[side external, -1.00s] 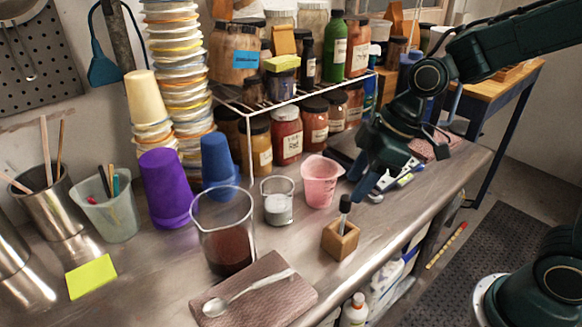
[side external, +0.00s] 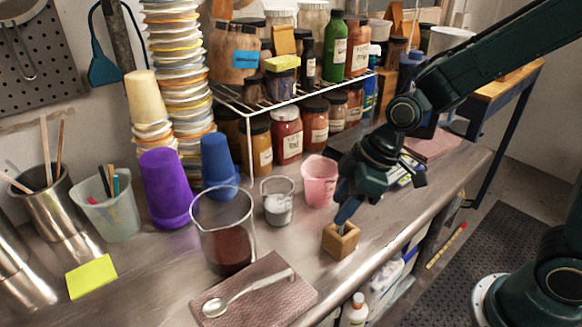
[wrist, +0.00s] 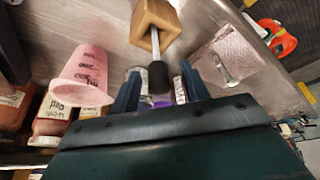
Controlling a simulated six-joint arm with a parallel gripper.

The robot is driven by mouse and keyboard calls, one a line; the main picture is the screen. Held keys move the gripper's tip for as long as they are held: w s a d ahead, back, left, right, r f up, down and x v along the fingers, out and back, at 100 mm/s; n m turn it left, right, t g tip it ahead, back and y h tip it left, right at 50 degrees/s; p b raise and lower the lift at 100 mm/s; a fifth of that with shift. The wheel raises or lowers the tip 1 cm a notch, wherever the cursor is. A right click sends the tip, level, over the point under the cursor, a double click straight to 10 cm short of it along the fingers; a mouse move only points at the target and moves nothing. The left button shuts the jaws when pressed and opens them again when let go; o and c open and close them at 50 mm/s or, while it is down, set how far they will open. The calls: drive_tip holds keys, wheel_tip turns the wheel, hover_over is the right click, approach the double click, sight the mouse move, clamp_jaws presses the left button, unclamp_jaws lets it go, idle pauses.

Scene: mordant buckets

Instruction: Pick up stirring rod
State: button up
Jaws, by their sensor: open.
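The stirring rod, a thin pale rod (wrist: 155,44) with a black grip, stands in a small wooden block (side external: 341,240) on the metal bench. The block also shows at the top of the wrist view (wrist: 152,18). My gripper (side external: 347,212) is directly above the block, pointing down, and hides most of the rod in the side view. In the wrist view my gripper (wrist: 160,74) is open, with one blue finger on each side of the black grip. Gaps show between the grip and both fingers.
A large beaker (side external: 224,226) of dark red stuff and a spoon (side external: 243,293) on a folded cloth (side external: 270,308) are further left. The bench's front edge is near the block.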

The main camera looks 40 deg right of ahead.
drive_tip(key=shift+w+a+f, duration=0.1)
drive_tip(key=shift+f, duration=0.3)
clamp_jaws()
